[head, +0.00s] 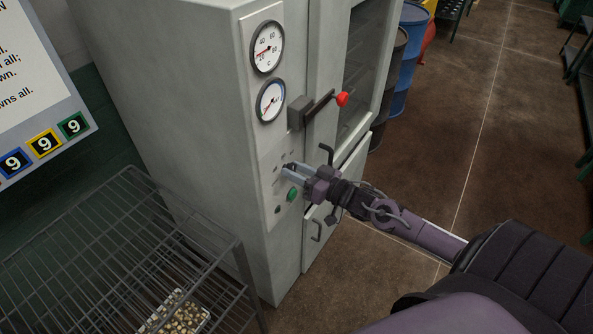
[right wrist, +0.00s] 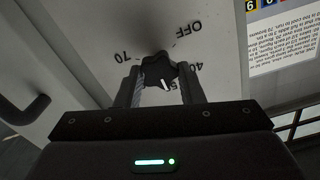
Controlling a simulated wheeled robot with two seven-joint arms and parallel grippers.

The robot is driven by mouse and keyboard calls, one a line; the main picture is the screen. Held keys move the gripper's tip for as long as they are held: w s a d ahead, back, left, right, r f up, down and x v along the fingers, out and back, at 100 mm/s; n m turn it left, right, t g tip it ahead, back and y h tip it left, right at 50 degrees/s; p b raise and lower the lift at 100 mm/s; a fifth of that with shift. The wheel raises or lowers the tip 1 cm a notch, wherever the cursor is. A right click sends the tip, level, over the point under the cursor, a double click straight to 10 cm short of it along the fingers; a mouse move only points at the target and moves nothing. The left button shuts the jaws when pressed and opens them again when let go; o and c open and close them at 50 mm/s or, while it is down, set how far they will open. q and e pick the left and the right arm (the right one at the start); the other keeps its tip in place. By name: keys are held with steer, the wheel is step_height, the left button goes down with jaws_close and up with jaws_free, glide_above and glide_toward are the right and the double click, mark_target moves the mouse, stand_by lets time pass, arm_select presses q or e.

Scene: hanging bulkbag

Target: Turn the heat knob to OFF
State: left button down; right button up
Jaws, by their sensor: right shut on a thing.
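The heat knob (right wrist: 159,68) is small, black and lobed, with a white pointer mark on its lower edge in the right wrist view. The pointer faces down and slightly right, away from the printed OFF label at upper right. Labels 70 at left and 40 at right also show; another at lower right is partly hidden by a finger. My right gripper (right wrist: 162,88) is shut on the knob, one finger on each side. In the head view the right gripper (head: 290,172) reaches the cabinet's control panel and mostly hides the knob. My left gripper is not in view.
The grey cabinet (head: 200,100) has two dials, a green button (head: 292,194) just below the gripper, and a red-tipped door lever (head: 342,99) above. A wire rack (head: 130,260) stands at lower left. Blue and dark drums stand behind.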

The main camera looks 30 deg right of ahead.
steer(key=n+b, duration=0.1)
steer(key=n, duration=0.6)
steer(key=n+b, duration=0.1)
steer(key=n, duration=0.7)
steer(key=n+b, duration=0.1)
steer(key=n, duration=0.7)
steer(key=shift+s+a+f, duration=0.1)
steer(key=shift+a+f, duration=0.15)
steer(key=shift+f, duration=0.05)
steer(key=shift+n, duration=0.4)
steer(key=o, duration=1)
steer(key=shift+b, duration=0.3)
